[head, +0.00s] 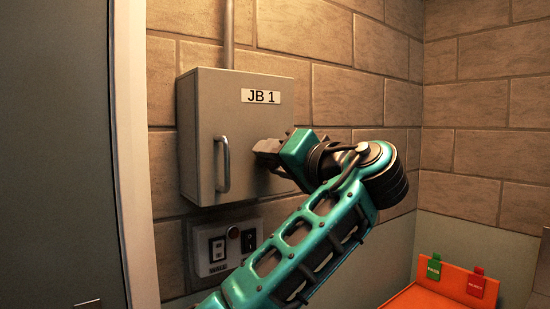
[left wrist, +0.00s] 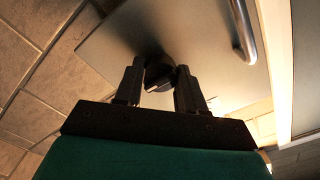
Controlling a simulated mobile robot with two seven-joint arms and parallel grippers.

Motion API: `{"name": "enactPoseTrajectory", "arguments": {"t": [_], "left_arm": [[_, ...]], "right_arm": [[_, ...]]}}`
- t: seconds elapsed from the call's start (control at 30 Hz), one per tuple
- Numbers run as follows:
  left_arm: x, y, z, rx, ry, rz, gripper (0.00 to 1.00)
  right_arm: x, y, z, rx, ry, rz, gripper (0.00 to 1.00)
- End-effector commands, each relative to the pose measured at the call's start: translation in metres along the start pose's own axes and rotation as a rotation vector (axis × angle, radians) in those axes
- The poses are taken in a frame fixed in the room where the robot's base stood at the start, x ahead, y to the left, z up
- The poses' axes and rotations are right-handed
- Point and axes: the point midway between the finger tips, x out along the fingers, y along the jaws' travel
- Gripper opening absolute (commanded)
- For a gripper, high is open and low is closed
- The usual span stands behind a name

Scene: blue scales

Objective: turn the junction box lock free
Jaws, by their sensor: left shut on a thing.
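The grey junction box (head: 235,115), labelled JB 1, is mounted on the block wall with its door shut. A curved metal handle (head: 222,165) is on the left part of its door and also shows in the left wrist view (left wrist: 243,30). My left gripper (head: 264,153) is at the right part of the door front. In the left wrist view its two fingers (left wrist: 158,78) are closed around the dark round lock knob (left wrist: 157,72). The knob is hidden behind the gripper in the head view. My right gripper is not in view.
A switch panel (head: 215,250) with a round button is on the wall below the box. A conduit (head: 228,35) runs up from the box top. A white door frame (head: 128,150) stands close on the left. An orange tray (head: 440,284) with green and red tags is at lower right.

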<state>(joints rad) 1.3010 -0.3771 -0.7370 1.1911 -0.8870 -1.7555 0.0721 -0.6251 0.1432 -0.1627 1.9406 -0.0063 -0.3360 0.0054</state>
Motion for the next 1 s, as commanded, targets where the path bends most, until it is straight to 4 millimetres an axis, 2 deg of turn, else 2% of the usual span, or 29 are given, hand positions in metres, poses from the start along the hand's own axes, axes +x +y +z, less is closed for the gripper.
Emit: {"name": "enactPoseTrajectory", "arguments": {"t": [0.23, 0.27, 0.5, 1.0], "left_arm": [[0.0007, 0.0001, 0.0005, 0.003, -0.002, -0.001, 0.09], [0.0007, 0.0001, 0.0005, 0.003, -0.002, -0.001, 0.42], [0.0004, 0.0001, 0.0003, 0.002, -0.001, -0.001, 0.64], [0.0053, -0.0006, 0.0005, 0.001, 0.0, 0.0, 0.64]], "right_arm": [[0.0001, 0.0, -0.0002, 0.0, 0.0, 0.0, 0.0], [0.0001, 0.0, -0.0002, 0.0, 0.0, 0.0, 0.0], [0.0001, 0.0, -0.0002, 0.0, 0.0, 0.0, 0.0], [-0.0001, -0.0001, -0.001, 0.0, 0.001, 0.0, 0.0]]}}
